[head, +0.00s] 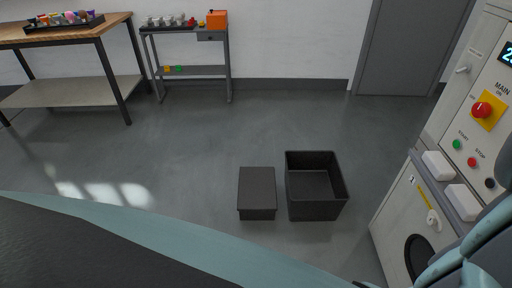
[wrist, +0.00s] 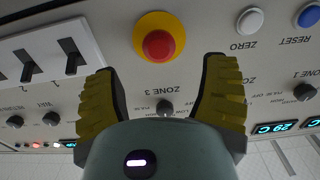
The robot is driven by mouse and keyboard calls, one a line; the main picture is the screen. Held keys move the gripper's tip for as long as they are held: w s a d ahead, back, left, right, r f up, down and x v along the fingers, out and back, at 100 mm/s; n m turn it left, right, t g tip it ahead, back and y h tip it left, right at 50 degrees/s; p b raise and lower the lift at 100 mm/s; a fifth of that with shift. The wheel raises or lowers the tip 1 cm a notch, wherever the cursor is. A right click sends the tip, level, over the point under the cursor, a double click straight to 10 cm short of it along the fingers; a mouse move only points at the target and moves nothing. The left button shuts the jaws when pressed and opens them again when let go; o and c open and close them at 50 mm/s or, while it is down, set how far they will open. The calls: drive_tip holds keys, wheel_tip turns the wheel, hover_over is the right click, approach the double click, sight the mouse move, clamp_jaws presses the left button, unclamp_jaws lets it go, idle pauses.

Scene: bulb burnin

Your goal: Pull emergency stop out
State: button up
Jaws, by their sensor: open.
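The emergency stop (wrist: 159,44) is a red mushroom button on a round yellow base, set in a light control panel in the wrist view. My gripper (wrist: 160,66) is open, with one yellow ribbed finger low on each side of the button. The button shows between and just beyond the fingertips, and nothing is held. I cannot tell the remaining gap to the panel, nor whether the button is pressed in. In the head view my gripper does not show.
Beside the button are rocker switches (wrist: 72,58), a white ZERO button (wrist: 250,20), a blue RESET button (wrist: 309,15) and small black knobs (wrist: 165,106). In the head view, a red main switch (head: 481,110) is on the cabinet at right. Dark bins (head: 316,208) stand on open floor.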

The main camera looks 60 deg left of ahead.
drive_tip(key=shift+x, duration=3.25)
